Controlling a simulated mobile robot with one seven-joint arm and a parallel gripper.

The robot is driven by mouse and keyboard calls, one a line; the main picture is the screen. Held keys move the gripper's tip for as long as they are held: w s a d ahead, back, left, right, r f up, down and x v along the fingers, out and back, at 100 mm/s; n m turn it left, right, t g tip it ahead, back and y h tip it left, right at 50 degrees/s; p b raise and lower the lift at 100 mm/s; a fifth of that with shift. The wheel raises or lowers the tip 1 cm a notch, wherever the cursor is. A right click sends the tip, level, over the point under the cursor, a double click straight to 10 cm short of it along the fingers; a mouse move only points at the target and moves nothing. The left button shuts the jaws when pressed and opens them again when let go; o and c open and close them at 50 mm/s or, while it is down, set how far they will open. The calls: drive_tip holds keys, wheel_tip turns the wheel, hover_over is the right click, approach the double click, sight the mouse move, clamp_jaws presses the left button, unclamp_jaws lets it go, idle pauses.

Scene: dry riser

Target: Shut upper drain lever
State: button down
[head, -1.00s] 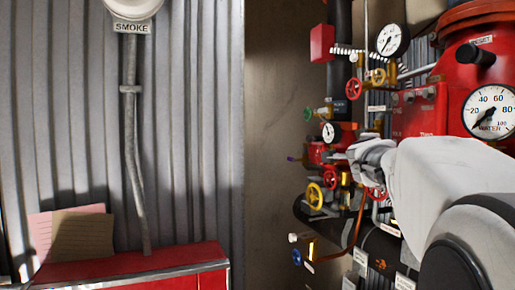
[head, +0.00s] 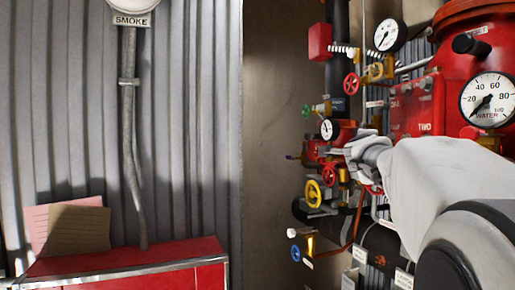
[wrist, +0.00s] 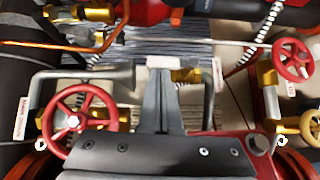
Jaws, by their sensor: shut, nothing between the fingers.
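My gripper (wrist: 160,64) is shut and empty in the wrist view, its pale tips close together beside a brass fitting (wrist: 186,75) on a pipe. I cannot tell whether they touch. In the head view my arm reaches in from the right, and its end is in front of the red valve assembly. Small handles stick out left of the pipework: a green one (head: 306,111), a purple one (head: 290,157) and a blue one (head: 296,253). I cannot tell which is the upper drain lever, or its position.
Red handwheels stand left (wrist: 80,121) and right (wrist: 292,60) of my gripper in the wrist view. A yellow handwheel (head: 313,193), a pressure gauge (head: 389,35) and the large WATER gauge (head: 487,100) crowd the head view. A red cabinet (head: 130,262) stands at lower left.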

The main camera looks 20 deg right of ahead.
drive_tip(key=shift+w+f+m+b, duration=0.15)
drive_tip(key=shift+f+m+b, duration=0.15)
drive_tip(key=shift+b, duration=0.85)
drive_tip(key=w+r+m+g+h+b, duration=0.1)
drive_tip(key=w+m+g+h+b, duration=0.5)
drive_tip(key=m+h+b, duration=0.7)
drive_tip(key=w+m+b, duration=0.1)
drive_tip(key=m+b, duration=0.2)
drive_tip(key=m, duration=0.4)
drive_tip(key=shift+a+b, duration=0.25)
drive_tip(key=shift+b, duration=0.1)
drive_tip(key=shift+w+r+p, duration=0.25)
drive_tip(key=shift+r+p, duration=0.05)
drive_tip(key=shift+p, duration=0.15)
drive_tip(key=shift+w, duration=0.1)
drive_tip(key=shift+a, duration=0.1)
